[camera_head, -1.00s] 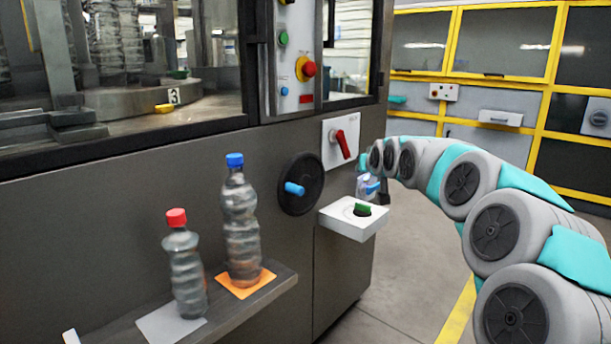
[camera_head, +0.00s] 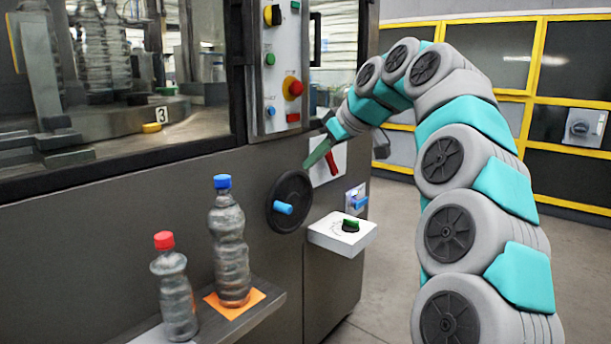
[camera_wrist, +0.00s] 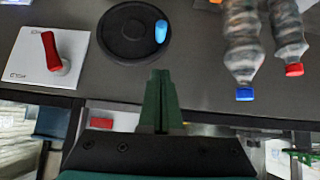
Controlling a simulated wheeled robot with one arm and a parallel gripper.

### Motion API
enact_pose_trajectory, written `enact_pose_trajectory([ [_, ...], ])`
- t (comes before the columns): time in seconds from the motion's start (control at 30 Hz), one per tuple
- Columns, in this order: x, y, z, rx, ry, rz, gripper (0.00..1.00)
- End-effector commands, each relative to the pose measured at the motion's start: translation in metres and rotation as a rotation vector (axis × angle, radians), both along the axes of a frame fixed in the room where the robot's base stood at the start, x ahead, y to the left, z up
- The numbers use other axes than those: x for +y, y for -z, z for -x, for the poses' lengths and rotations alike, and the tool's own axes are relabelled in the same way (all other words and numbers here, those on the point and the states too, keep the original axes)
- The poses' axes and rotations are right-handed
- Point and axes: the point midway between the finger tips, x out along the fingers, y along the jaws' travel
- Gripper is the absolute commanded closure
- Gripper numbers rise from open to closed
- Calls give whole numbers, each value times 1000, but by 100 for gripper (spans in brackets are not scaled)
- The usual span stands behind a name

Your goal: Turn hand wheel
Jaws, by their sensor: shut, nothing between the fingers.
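The hand wheel (camera_head: 290,200) is a black disc on the grey machine front with a blue handle (camera_head: 284,208) sticking out. In the wrist view the wheel (camera_wrist: 125,40) is at the top centre, with its blue handle (camera_wrist: 161,31) at its right side. My gripper (camera_head: 312,161) is shut and empty, its green fingers together, just above and to the right of the wheel in the head view. In the wrist view the gripper (camera_wrist: 160,80) points toward the wheel and appears apart from it.
A red switch (camera_head: 331,162) on a white plate is right of the wheel. A white box with a green knob (camera_head: 350,226) juts out below right. Blue-capped (camera_head: 230,240) and red-capped (camera_head: 172,290) bottles stand on a shelf left. A red button (camera_head: 294,88) is above.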

Motion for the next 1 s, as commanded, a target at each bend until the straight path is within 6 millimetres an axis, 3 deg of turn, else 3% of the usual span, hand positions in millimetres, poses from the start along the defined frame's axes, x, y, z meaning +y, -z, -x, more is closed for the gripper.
enact_pose_trajectory([
  [0.47, 50, 65, -41, 5, -1, 1, 100],
  [0.8, 47, 95, -41, 1, 2, 0, 100],
  [1.0, 47, 103, -41, 2, 2, -1, 100],
])
